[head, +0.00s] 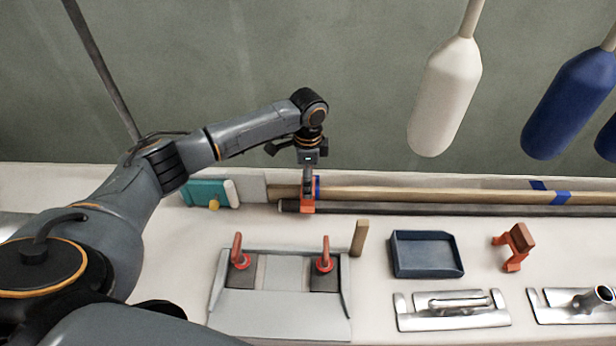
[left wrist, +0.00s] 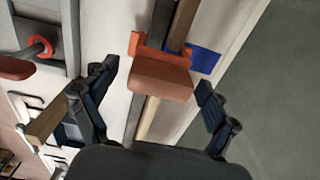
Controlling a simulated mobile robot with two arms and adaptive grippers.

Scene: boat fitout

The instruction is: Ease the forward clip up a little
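An orange-red clip (head: 307,208) sits around a dark pole beside a wooden pole with blue tape; in the left wrist view its block-shaped top (left wrist: 160,80) faces my camera. My left gripper (head: 308,182) is directly over this clip, pointing down. In the left wrist view the left gripper's fingers (left wrist: 157,77) are apart, one on each side of the clip, with gaps showing on both sides. A second orange-red clip (head: 514,246) stands loose on the white bench to the right. I cannot tell which clip is the forward one. My right gripper is not in view.
A wooden pole (head: 430,195) runs along the back of the bench. A grey panel with two red-handled levers (head: 323,258), a wooden peg (head: 359,238), a blue tray (head: 427,270) and metal fittings (head: 452,310) lie in front. White and blue fenders (head: 447,95) hang behind.

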